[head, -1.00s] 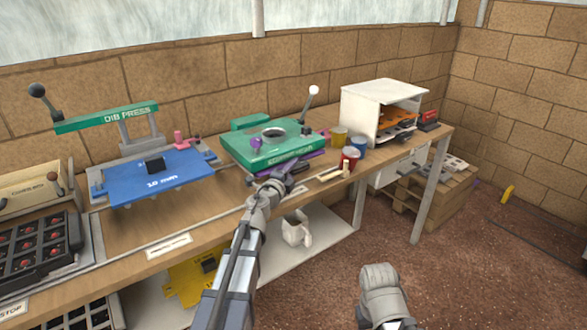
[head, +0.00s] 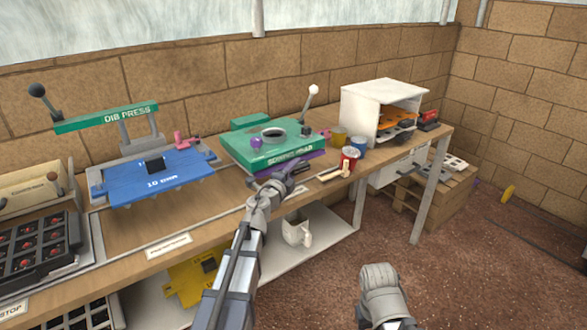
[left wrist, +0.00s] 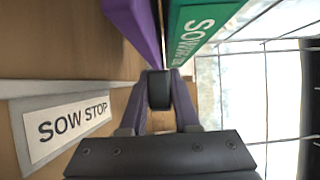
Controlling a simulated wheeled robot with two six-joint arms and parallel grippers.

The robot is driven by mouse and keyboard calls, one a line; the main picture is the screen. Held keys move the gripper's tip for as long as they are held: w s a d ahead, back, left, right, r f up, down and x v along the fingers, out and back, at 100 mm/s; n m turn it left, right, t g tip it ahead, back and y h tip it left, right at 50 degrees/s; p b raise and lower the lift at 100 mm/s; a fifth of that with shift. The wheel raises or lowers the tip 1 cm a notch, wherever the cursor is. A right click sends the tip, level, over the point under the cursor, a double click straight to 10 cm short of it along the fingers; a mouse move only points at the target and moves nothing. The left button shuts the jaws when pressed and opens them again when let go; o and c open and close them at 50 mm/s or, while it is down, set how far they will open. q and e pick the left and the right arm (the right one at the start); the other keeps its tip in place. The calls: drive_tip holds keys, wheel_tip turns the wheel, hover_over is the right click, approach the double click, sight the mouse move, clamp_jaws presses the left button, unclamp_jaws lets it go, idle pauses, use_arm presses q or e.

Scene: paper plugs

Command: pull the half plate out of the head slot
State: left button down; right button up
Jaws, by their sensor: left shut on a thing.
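The sowing head (head: 262,150) is a green block on the bench, lettered on its front. The purple half plate (head: 312,157) shows as a thin edge under it, in the slot; most of it is hidden. In the left wrist view, the purple plate (left wrist: 133,28) runs beside the green head (left wrist: 197,32). My left gripper (head: 284,182) is at the front of the head. In the wrist view my left gripper (left wrist: 159,98) is shut on a dark round grip (left wrist: 159,88) at the plate's near end.
A red cup (head: 348,160), other cups and a white open cabinet (head: 383,105) stand to the right. The blue plate of the dib press (head: 125,180) lies left. A label reads SOW STOP (left wrist: 73,122).

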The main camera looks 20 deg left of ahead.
use_arm(q)
drive_tip(key=shift+s+d, duration=0.25)
drive_tip(key=shift+d, duration=0.1)
idle(0.4)
drive_tip(key=c, duration=0.6)
unclamp_jaws()
drive_tip(key=shift+o, duration=0.2)
drive_tip(key=shift+s, duration=0.1)
drive_tip(key=s, duration=0.5)
drive_tip(key=s+a, duration=0.1)
drive_tip(key=s, duration=0.1)
drive_tip(key=shift+s, duration=0.35)
drive_tip(key=shift+w, duration=0.1)
